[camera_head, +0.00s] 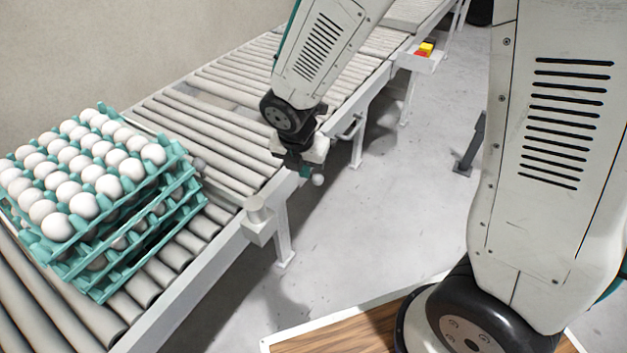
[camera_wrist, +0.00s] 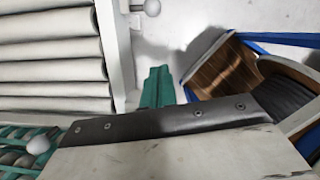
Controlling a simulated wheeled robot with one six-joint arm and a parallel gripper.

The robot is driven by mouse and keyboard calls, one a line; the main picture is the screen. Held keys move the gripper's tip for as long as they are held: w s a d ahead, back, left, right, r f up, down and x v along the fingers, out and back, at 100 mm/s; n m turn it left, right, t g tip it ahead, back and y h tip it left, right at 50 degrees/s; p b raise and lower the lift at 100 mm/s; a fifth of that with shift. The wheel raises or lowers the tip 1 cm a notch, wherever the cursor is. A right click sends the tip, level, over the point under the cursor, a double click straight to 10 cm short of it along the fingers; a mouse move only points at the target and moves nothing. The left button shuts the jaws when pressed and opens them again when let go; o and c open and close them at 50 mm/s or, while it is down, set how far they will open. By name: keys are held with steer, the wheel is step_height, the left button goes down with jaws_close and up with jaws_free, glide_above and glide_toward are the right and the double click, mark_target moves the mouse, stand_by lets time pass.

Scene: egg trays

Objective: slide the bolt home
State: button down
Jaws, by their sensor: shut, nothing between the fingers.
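A small pale ball knob (camera_head: 318,180), which looks like the bolt's handle, shows just below and right of my gripper (camera_head: 304,171) at the conveyor's outer side rail. In the wrist view the knob (camera_wrist: 152,7) is at the top edge, beside a short grey fitting on the rail. The rest of the bolt is hidden or out of frame. My gripper's teal fingers (camera_wrist: 157,87) are together and empty. In the wrist view a gap shows between them and the knob. I cannot tell from the pictures whether the bolt is in or out.
Stacked teal egg trays (camera_head: 100,278) full of white eggs stand on the roller conveyor (camera_head: 225,133) at left. A bracket with a short cylinder (camera_head: 257,211) sticks out from the rail. A red-and-yellow button box (camera_head: 424,51) is farther along.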

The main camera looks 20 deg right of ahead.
mark_target(314, 181)
steer(key=w+d+f, duration=0.1)
steer(key=f, duration=0.2)
steer(key=w+d+f, duration=0.1)
steer(key=w+f, duration=0.1)
steer(key=f, duration=0.2)
steer(key=w+d+f, duration=0.1)
steer(key=d+f, duration=0.1)
steer(key=f, duration=0.1)
steer(key=shift+w+f, duration=0.25)
steer(key=shift+w, duration=0.15)
